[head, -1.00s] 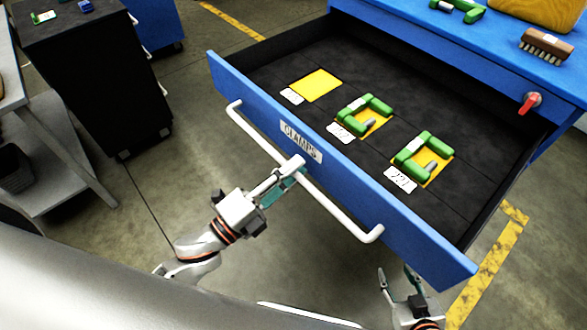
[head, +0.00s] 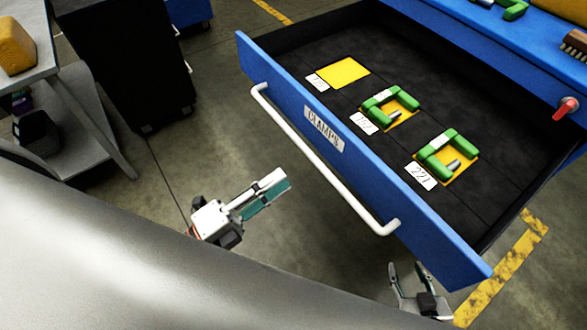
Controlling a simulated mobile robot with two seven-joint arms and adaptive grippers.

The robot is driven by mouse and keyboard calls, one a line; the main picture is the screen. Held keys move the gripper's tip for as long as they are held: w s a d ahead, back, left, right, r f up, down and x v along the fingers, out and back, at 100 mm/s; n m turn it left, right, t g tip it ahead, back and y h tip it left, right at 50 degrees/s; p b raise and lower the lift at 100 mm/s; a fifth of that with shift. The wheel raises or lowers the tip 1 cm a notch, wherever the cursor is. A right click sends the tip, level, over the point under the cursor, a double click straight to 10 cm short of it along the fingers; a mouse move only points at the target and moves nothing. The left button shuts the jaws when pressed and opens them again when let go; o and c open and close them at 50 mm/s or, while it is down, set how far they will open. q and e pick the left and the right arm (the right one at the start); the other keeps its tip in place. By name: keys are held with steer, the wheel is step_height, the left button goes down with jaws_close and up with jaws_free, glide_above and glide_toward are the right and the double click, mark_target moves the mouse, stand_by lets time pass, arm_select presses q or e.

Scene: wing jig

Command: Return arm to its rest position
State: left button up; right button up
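My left gripper (head: 279,182) is in front of the drawer, left of and apart from its white bar handle (head: 322,160). Its teal-padded fingers overlap in this view, so any gap between them is hidden. Nothing shows in its grasp. My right gripper (head: 406,270) is low, near the front right corner of the drawer, with its fingers apart and empty. The blue drawer (head: 425,235), labelled CLAMPS, stands pulled out.
Two green clamps, one in the middle (head: 380,100) and one at the right (head: 437,157), lie on yellow patches inside the drawer. A third yellow patch (head: 344,72) is bare. A dark cabinet (head: 125,60) and a grey cart (head: 90,150) stand at the left.

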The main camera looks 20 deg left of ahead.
arm_select(q)
steer(key=shift+v, duration=0.95)
steer(key=w+a+f+n+y, duration=0.4)
steer(key=f+n+y, duration=0.2)
steer(key=f+n, duration=0.4)
steer(key=s+f+n+g+y, duration=0.3)
steer(key=s+f+n+g, duration=0.1)
steer(key=f+n, duration=0.7)
steer(key=shift+f+g, duration=0.7)
steer(key=shift+g, duration=0.2)
